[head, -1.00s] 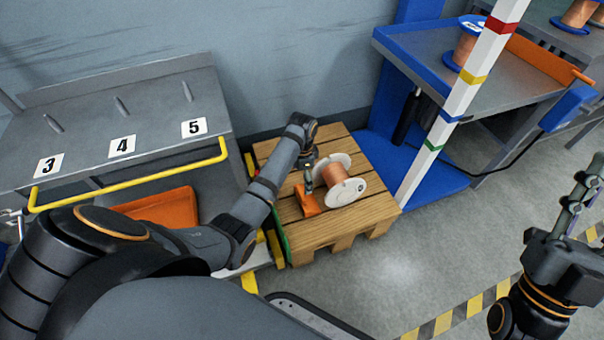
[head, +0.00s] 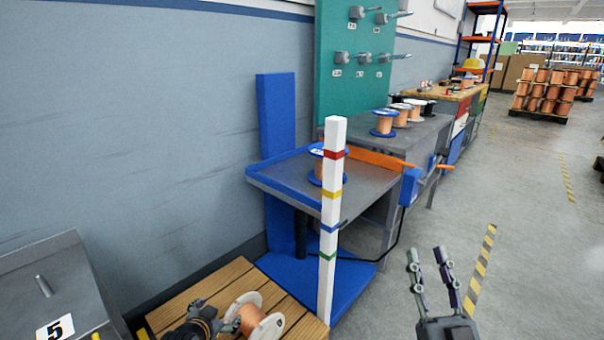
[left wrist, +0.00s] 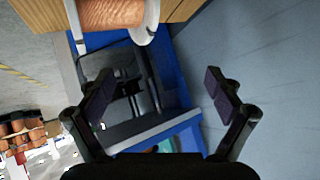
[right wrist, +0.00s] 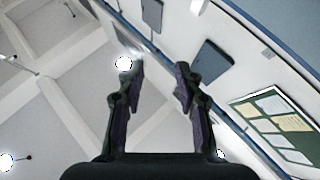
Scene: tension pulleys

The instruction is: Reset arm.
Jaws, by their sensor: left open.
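My left gripper (left wrist: 158,85) is open with nothing between its fingers in the left wrist view. In the head view it shows only partly at the bottom edge, over the wooden pallet and left of the copper wire spool (head: 262,318). The spool has white flanges and lies on its side on the pallet; it also shows at the top of the left wrist view (left wrist: 112,12). My right gripper (head: 427,252) points upward over the floor at the lower right, its fingers apart and empty. The right wrist view shows it (right wrist: 160,70) against ceiling and wall.
A striped white post (head: 330,240) stands at the pallet's (head: 220,282) right corner. Behind it is a blue-edged lift table (head: 283,198) with a spool (head: 326,170). A grey bench (head: 420,130) holds more spools.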

